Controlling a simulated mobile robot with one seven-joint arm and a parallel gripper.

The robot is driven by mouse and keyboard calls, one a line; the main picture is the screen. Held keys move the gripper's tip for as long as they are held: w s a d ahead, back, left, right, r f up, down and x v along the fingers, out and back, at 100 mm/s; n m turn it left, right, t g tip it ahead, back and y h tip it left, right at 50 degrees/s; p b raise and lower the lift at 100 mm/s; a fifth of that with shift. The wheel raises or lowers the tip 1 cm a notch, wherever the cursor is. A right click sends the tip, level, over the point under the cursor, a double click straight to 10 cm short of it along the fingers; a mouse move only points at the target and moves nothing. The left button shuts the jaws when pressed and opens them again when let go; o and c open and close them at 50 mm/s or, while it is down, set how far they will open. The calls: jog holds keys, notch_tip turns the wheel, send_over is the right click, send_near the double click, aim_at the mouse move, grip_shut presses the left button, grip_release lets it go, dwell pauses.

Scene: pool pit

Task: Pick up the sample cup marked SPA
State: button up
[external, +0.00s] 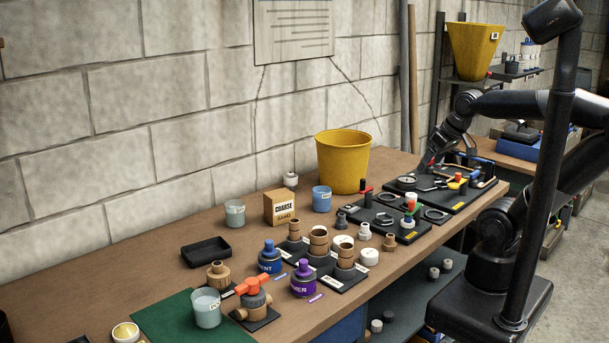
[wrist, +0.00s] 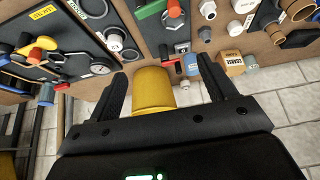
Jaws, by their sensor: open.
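Three small cups stand on the wooden bench in the external view. A grey-green cup (external: 235,215) stands left of the sand box, a blue cup (external: 321,200) stands between that box and the yellow bucket, and a pale blue cup (external: 206,309) stands on the green mat. Their labels are too small to read, so I cannot tell which is marked SPA. My gripper (external: 430,162) is above the bench's far right part, right of the bucket and away from all the cups. In the wrist view my gripper (wrist: 160,70) is open and empty, with the bucket showing between its fingers.
The tall yellow bucket (external: 343,162) stands between my gripper and the cups; it also shows in the wrist view (wrist: 152,90). The COARSE sand box (external: 281,208), purple bottle (external: 303,280), blue bottle (external: 269,259), pipe fittings and black tray (external: 206,252) crowd the bench. A block wall runs behind.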

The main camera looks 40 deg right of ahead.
jog(key=shift+o, duration=0.4)
jog(key=w+a+r+n+y, duration=0.1)
jog(key=w+a+r, duration=0.15)
jog(key=w, duration=0.45)
jog(key=w+a+r, duration=0.1)
jog(key=w+a, duration=0.2)
jog(key=w, duration=0.4)
jog(key=n+y, duration=0.2)
jog(key=n, duration=0.2)
send_over(235, 212)
jog(key=s+d, duration=0.3)
jog(key=d, duration=0.1)
notch_tip(235, 212, down, 16)
jog(key=f, duration=0.1)
jog(key=shift+t+h, duration=0.3)
jog(key=shift+w+x, duration=0.1)
jog(key=shift+x, duration=2.4)
jog(key=shift+w+x, duration=0.15)
jog(key=shift+x, duration=2.4)
jog(key=shift+a+r, duration=0.1)
jog(key=shift+r, duration=0.05)
jog(key=shift+c, duration=0.3)
jog(key=c, duration=1.1)
